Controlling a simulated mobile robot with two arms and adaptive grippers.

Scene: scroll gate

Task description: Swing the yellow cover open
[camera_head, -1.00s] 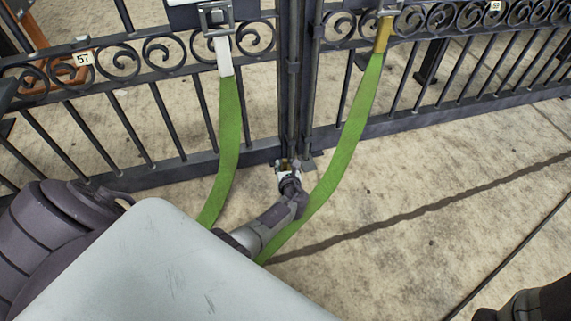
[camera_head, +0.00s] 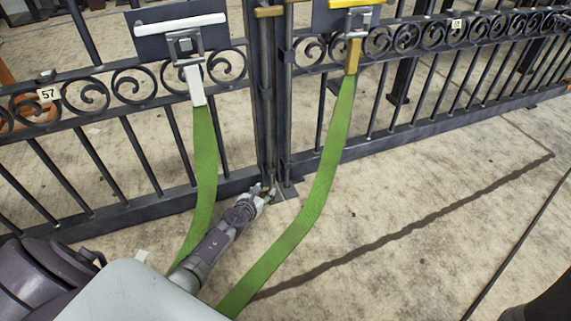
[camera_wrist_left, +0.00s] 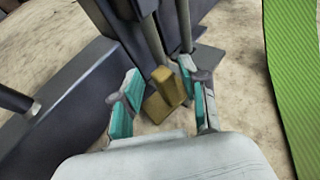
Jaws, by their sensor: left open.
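A yellow-brown block (camera_wrist_left: 163,92) stands low at the foot of the gate's middle posts, between my left fingers in the left wrist view. It may be the cover; its hinge cannot be made out. My left gripper (camera_head: 266,193) is open at ground level by the posts; its teal-padded fingers (camera_wrist_left: 165,100) stand apart on either side of the block. Whether they touch it cannot be told. Higher up, a yellow bar (camera_head: 357,3) tops the right dark plate, with a yellow buckle piece (camera_head: 353,55) under it. My right gripper is not in view.
The dark iron gate (camera_head: 130,205) spans the view. A green strap (camera_head: 205,165) hangs left of my left forearm, another green strap (camera_head: 325,165) right of it; the latter also shows in the left wrist view (camera_wrist_left: 292,70). Concrete ground (camera_head: 430,180) is open at right.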

